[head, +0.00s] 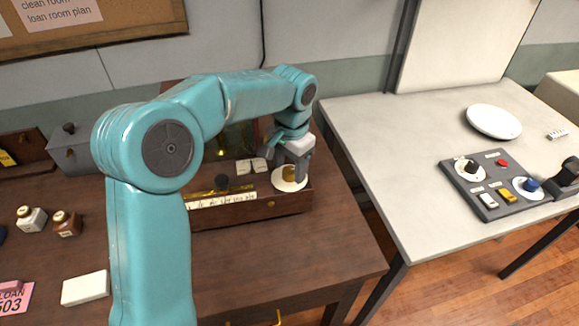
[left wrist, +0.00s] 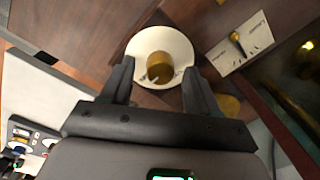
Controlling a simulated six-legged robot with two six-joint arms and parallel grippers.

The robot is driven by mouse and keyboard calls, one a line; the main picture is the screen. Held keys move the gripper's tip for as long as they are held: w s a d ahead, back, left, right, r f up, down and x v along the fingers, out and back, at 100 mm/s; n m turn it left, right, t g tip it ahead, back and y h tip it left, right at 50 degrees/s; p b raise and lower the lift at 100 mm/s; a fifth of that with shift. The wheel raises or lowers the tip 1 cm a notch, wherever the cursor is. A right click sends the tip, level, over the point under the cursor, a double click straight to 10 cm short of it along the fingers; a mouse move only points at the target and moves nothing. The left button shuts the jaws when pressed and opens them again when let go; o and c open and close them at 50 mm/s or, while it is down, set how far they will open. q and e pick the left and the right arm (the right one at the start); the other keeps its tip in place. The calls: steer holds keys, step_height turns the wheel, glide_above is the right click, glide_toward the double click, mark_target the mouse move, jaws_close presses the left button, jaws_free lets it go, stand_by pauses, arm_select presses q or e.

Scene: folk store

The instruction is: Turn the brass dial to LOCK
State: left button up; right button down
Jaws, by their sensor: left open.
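The brass dial (head: 290,172) is a short brass knob on a round white plate (head: 289,184), at the right end of a dark wooden box (head: 240,211). My left gripper (head: 291,163) is directly over the dial, pointing down. In the left wrist view the brass dial (left wrist: 159,66) shows between the two spread dark fingers of my left gripper (left wrist: 158,72), with the white plate (left wrist: 158,38) around it. The fingers stand apart with a gap to the dial on each side. Marks on the plate are too small to read. My right gripper is not seen.
A label with a small brass lever (left wrist: 236,42) lies near the dial. A grey control panel (head: 466,188) with knobs and switches and a white dish (head: 494,121) stand on the pale table at right. Small jars (head: 67,224) and a white block (head: 85,288) are at left.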

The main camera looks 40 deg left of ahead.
arm_select(q)
steer(key=shift+w+f, duration=0.15)
steer(key=shift+f, duration=0.3)
steer(key=shift+s, duration=0.2)
steer(key=shift+w, duration=0.15)
steer(key=c, duration=1)
steer(key=shift+c, duration=0.2)
